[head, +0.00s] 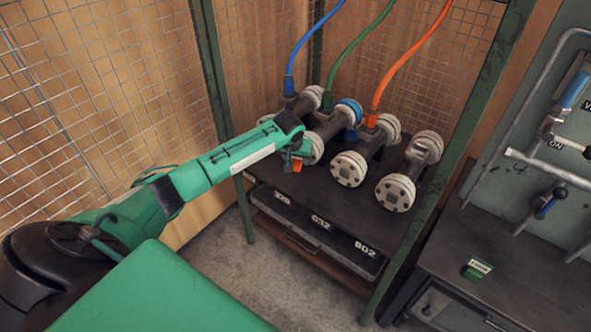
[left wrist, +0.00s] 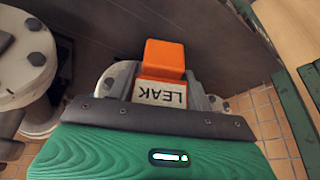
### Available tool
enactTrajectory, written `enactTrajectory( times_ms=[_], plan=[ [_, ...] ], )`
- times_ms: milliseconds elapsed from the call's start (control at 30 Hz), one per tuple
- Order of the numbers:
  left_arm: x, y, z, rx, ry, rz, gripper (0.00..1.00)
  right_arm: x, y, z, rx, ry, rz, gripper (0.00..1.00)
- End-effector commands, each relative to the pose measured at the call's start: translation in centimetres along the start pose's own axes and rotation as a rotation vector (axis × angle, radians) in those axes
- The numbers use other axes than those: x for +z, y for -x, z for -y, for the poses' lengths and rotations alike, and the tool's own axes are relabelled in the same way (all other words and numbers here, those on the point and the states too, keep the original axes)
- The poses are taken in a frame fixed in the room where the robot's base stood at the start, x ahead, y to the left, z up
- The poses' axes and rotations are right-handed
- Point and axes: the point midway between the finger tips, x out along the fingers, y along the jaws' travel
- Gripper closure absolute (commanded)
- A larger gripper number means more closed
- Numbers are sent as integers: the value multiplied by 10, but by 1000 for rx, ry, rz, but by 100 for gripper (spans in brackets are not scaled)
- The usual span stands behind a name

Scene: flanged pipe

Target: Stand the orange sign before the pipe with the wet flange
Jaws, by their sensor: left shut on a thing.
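The orange sign (head: 297,166) shows just below my left gripper (head: 294,152), at the front of the dark table. In the left wrist view the sign (left wrist: 165,54) has a white LEAK label, upside down, and sits between the fingers. My left gripper is shut on it. I cannot tell whether the sign touches the table. Several flanged pipes lie side by side: one with a blue hose (head: 304,104), one with a green hose and a blue ring (head: 347,110), one with an orange hose (head: 377,137), one without a hose (head: 412,168). I see no clear wetness. My right gripper is out of view.
The table (head: 352,206) has a bare strip along its front edge, with a numbered drawer (head: 315,230) below. Green posts (head: 462,140) and wire mesh (head: 95,90) enclose it. A bench (head: 520,255) with a small green box (head: 477,269) stands at the right.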

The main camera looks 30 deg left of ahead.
Motion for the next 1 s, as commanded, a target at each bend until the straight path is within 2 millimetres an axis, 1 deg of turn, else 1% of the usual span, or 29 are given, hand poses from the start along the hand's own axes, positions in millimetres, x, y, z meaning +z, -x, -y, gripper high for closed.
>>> enactTrajectory(
  times_ms=[167,300,433,533,800,833,933,1000],
  plan=[
    [4,-11,0,-1,1,0,74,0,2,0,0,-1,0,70],
    [12,-29,1,-2,1,2,74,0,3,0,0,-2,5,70],
    [18,-45,1,-1,1,0,74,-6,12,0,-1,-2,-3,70],
    [19,-46,0,-1,0,-2,74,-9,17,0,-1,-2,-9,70],
    [20,-48,0,0,1,0,74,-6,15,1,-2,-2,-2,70],
    [20,-49,0,-1,1,0,47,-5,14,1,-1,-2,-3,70],
    [20,-49,0,-1,0,-1,28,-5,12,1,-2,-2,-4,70],
    [20,-49,0,-1,0,0,28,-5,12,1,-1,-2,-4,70]
  ],
)
